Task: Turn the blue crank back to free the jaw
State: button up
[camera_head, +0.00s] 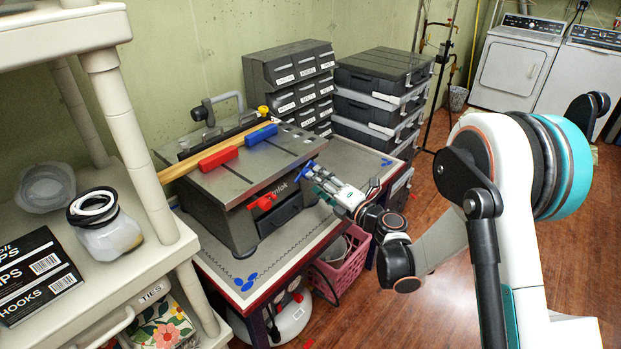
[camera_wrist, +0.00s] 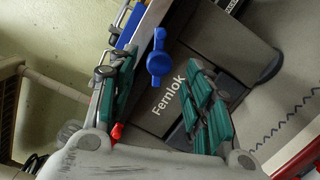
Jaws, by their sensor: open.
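The dark grey Fernlok bench unit (camera_head: 225,213) stands on the workbench, with a red bar (camera_head: 218,160) and a blue bar (camera_head: 261,133) on top. The blue crank (camera_head: 306,169) is at its front right; the wrist view shows the crank (camera_wrist: 158,60) with its round end and short arm. A red crank (camera_head: 262,202) sits further left on the front. My gripper (camera_head: 322,181) is open in front of the blue crank. In the wrist view, the crank appears between the fingertips of my gripper (camera_wrist: 160,72); contact cannot be told.
A long wooden piece (camera_head: 178,169) lies across the unit's top. Dark drawer units (camera_head: 289,75) and stacked cases (camera_head: 380,75) stand behind. A cream shelf (camera_head: 150,225) is close on the left. A pink basket (camera_head: 343,268) is under the bench; floor to the right is clear.

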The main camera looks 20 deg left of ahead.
aim_at(303, 172)
jog(key=shift+b+x, duration=0.4)
jog(key=shift+x, duration=1.9)
jog(key=c, duration=1.1)
